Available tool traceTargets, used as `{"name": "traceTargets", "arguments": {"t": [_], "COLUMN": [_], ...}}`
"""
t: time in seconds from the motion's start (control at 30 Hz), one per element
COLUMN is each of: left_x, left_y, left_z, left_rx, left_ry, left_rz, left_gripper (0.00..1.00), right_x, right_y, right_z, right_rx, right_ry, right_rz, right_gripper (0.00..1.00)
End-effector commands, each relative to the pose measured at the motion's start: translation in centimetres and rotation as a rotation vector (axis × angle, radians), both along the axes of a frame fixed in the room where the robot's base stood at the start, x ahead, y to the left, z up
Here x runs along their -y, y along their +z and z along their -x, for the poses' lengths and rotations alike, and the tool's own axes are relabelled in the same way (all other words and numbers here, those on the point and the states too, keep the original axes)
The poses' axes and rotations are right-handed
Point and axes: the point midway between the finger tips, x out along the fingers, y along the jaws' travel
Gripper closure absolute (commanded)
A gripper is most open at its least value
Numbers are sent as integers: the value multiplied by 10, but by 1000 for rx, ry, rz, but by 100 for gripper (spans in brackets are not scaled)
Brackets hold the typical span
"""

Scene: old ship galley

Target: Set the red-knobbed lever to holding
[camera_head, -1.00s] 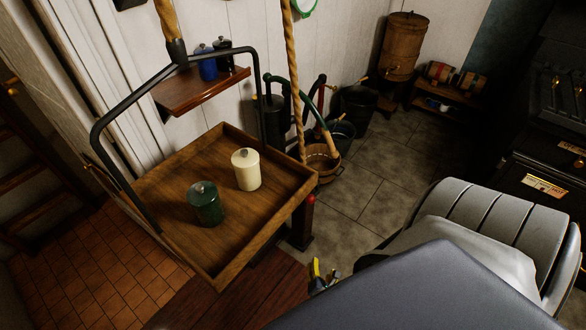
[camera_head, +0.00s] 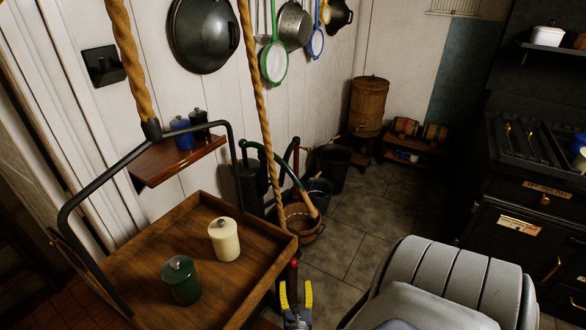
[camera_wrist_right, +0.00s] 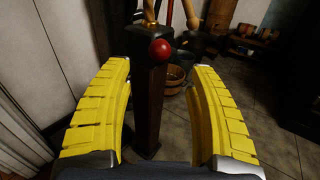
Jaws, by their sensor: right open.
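The red knob (camera_head: 294,262) of the lever shows just beyond the right corner of the hanging wooden tray. In the right wrist view the red knob (camera_wrist_right: 160,49) sits at the upper front of a dark upright post (camera_wrist_right: 150,105). My right gripper (camera_head: 296,290) is open and empty, its yellow-padded fingers pointing at the post just below the knob in the head view. In the wrist view the knob appears between the fingertips, apart from both. The lever's shaft and any position labels cannot be made out. My left gripper is not in view.
The wooden tray (camera_head: 140,262) hangs from ropes and holds a green canister (camera_head: 180,281) and a cream canister (camera_head: 224,240). A wooden bucket (camera_head: 304,224) and dark buckets stand behind the lever. A black stove (camera_head: 520,230) is at right. Floor between is clear.

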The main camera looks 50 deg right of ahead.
Motion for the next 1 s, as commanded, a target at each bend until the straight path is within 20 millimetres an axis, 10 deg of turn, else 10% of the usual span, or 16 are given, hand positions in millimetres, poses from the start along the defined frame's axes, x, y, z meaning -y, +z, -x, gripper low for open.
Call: {"name": "traceTargets", "arguments": {"t": [0.5,1.0], "left_x": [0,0], "left_y": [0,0], "left_z": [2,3], "left_rx": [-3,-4], "left_ry": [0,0], "left_rz": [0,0], "left_gripper": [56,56], "right_x": [60,75], "right_y": [0,0], "right_z": [-57,-71], "right_rx": [0,0], "right_ry": [-1,0], "right_rz": [0,-1], "right_gripper": [41,41]}}
